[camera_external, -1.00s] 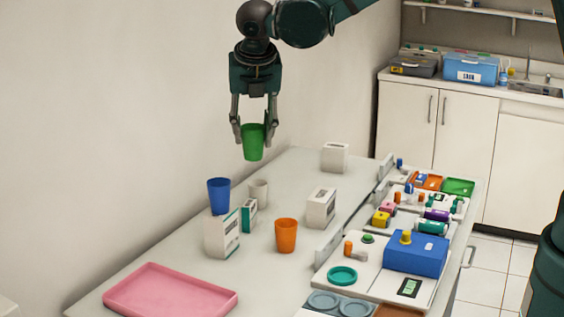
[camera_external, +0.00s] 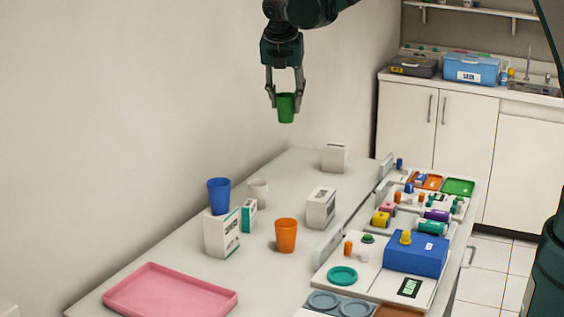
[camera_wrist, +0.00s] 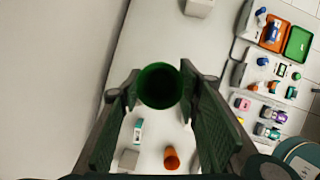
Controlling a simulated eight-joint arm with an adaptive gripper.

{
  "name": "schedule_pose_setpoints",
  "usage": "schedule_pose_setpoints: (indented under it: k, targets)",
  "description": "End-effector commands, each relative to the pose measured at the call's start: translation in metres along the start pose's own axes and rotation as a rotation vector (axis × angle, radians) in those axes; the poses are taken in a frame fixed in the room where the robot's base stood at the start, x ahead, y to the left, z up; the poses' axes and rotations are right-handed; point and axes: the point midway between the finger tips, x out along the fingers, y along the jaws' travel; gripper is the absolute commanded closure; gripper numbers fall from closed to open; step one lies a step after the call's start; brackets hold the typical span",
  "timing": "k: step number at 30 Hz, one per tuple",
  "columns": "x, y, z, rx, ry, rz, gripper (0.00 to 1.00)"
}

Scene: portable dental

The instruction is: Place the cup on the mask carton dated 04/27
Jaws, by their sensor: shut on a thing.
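My gripper (camera_external: 285,98) is shut on a green cup (camera_external: 286,108) and holds it upright, high above the far part of the table. In the wrist view the green cup (camera_wrist: 160,86) sits between the fingers. The far carton also shows in the wrist view (camera_wrist: 198,7). Their printed dates are too small to read.
A pink tray (camera_external: 170,290) lies at the near left. Trays of small items and a blue box (camera_external: 416,253) line the right side.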

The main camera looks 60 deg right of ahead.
Motion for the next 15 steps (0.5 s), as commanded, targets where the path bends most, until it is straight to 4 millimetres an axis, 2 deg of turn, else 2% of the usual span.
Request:
schedule_pose_setpoints:
  k: [1,8,15]
  targets:
    - [0.006,-0.005,0.016,0.017,0.0,-0.007,0.72]
    - [0.033,-0.029,0.077,0.085,0.0,-0.035,0.72]
    - [0.06,-0.061,0.141,0.156,0.0,-0.064,0.72]
